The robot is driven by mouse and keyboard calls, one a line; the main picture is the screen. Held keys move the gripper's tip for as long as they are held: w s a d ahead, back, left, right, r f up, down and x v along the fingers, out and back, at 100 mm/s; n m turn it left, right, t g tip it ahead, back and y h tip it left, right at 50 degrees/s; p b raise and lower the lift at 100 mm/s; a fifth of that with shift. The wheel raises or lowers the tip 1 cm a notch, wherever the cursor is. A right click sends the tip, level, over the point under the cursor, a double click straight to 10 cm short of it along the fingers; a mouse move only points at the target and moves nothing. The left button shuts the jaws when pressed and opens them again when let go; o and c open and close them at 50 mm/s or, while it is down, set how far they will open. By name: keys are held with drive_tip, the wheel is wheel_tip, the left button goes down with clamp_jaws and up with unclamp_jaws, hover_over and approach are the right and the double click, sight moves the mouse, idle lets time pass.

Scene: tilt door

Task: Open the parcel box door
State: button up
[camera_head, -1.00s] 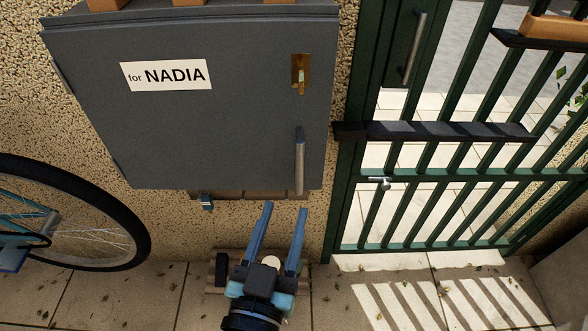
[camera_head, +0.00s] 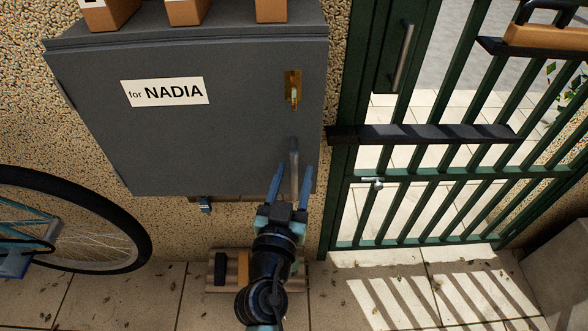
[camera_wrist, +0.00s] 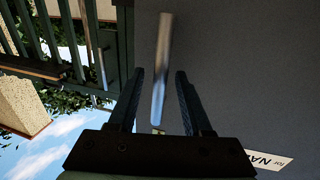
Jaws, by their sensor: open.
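The grey parcel box door (camera_head: 215,135) fills the upper left of the head view and looks shut. It carries a "for NADIA" label (camera_head: 165,92), a brass latch plate (camera_head: 293,90) and, below that, an upright metal bar handle (camera_head: 294,170). My gripper (camera_head: 293,180) is open at the handle, one finger on each side of it. In the wrist view the handle (camera_wrist: 162,65) runs between the two open fingers (camera_wrist: 158,95), with a gap to each. It is not gripped.
A green barred gate (camera_head: 430,170) with a dark ledge (camera_head: 430,134) stands to the right. A bicycle wheel (camera_head: 70,220) is at the lower left. Cardboard boxes (camera_head: 188,10) sit on top of the parcel box. Paved floor (camera_head: 130,300) lies below.

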drive_tip(key=shift+w, duration=0.25)
clamp_jaws()
idle(1.4)
